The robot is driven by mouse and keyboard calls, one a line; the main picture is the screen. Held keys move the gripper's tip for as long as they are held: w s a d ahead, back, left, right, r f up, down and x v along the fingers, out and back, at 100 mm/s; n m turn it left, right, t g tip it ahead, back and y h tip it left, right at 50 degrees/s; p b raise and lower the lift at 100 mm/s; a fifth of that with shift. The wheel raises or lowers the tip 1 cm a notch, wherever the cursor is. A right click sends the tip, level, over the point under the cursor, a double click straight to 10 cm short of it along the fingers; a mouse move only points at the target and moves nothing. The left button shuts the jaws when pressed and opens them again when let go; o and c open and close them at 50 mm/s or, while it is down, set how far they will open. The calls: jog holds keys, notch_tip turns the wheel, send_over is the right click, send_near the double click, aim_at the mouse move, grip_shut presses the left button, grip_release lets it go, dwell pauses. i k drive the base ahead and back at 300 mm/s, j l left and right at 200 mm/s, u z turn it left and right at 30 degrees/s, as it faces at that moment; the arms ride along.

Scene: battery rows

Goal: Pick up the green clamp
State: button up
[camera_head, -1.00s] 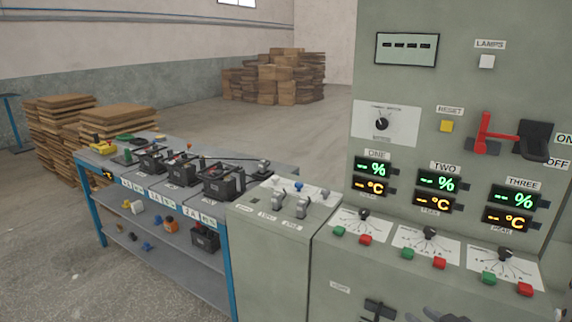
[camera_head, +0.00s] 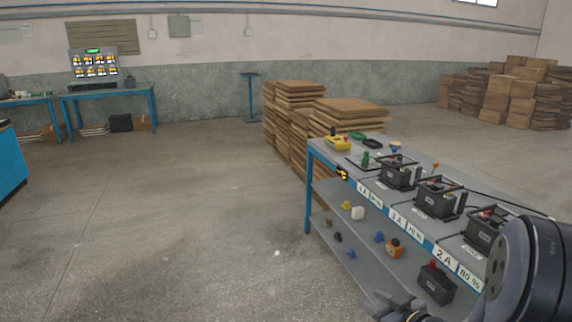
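A small upright green piece (camera_head: 366,159) stands on the bench top, left of the nearest battery; it may be the green clamp, but it is too small to be sure. A flat green item (camera_head: 357,136) lies farther back on the same bench. My gripper (camera_head: 392,305) shows only in part at the bottom edge, in front of the bench's lower shelf and well apart from both green things. Its fingertips are not clear enough to tell open from shut.
The blue-framed bench (camera_head: 308,200) carries several batteries (camera_head: 436,197) and a yellow device (camera_head: 338,143). Its lower shelf holds small parts and a black battery (camera_head: 436,284). Stacked boards (camera_head: 290,125) stand behind. The floor (camera_head: 180,220) to the left is clear.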

aim_at(366, 158)
jog(key=i+j+u, duration=0.25)
jog(key=i, duration=0.6)
jog(key=i+j+u, duration=0.1)
jog(key=i+u, duration=0.2)
jog(key=i, duration=0.55)
jog(key=i+z, duration=0.25)
jog(key=i, duration=0.25)
jog(key=i+j+z, duration=0.1)
jog(key=i+z, duration=0.15)
jog(key=i, duration=0.2)
jog(key=i+j+z, duration=0.25)
jog(key=i, duration=0.25)
jog(key=i+z, duration=0.2)
jog(key=z, duration=0.2)
jog(key=i+l+z, duration=0.1)
jog(key=z, duration=0.25)
jog(key=i+j+z, duration=0.1)
jog(key=i+z, duration=0.3)
jog(key=z, duration=0.35)
jog(key=i+j, duration=0.05)
jog(key=j, duration=0.05)
